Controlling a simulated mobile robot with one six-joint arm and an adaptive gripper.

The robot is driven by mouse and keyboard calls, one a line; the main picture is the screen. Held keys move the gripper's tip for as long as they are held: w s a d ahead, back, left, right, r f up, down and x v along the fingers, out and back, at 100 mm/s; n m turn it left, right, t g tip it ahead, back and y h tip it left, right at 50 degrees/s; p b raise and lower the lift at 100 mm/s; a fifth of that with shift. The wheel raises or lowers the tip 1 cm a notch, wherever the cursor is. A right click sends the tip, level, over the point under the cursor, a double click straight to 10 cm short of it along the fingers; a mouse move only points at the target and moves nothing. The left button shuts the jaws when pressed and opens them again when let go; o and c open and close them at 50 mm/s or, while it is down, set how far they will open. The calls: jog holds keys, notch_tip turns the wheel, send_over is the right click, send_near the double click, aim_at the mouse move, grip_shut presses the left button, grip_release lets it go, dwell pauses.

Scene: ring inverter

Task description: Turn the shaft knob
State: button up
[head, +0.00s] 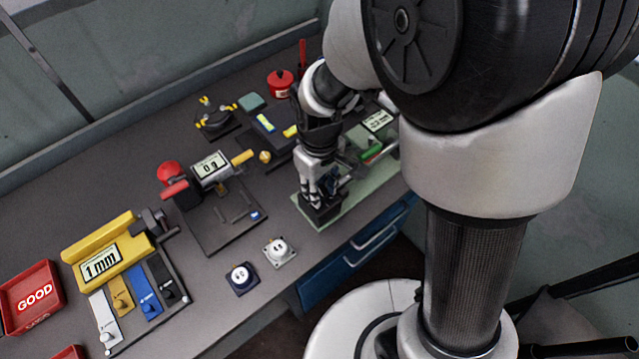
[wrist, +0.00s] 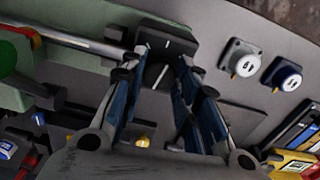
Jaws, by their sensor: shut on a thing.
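The shaft knob (wrist: 160,72) is a dark block with a white line, between my fingertips in the wrist view. My gripper (wrist: 163,62) is shut on it, one blue-padded finger on each side. A pale metal shaft (wrist: 85,38) runs from the green fixture (wrist: 60,22) toward the knob. In the head view my gripper (head: 318,198) points down at the near end of the pale green base plate (head: 338,213). The fingers hide most of the knob there. The fixture's small display (head: 377,121) shows behind my wrist; its text is too small to read.
A scale (head: 211,167) reads "0 g".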

jog(key=m+p, duration=0.1)
jog(key=m, duration=0.5)
jog(key=shift+m+p, duration=0.3)
jog(key=shift+p, duration=0.05)
dwell(0.5)
jog(key=o, duration=1.1)
jog(key=shift+c, duration=0.2)
notch_tip(320, 180, up, 12)
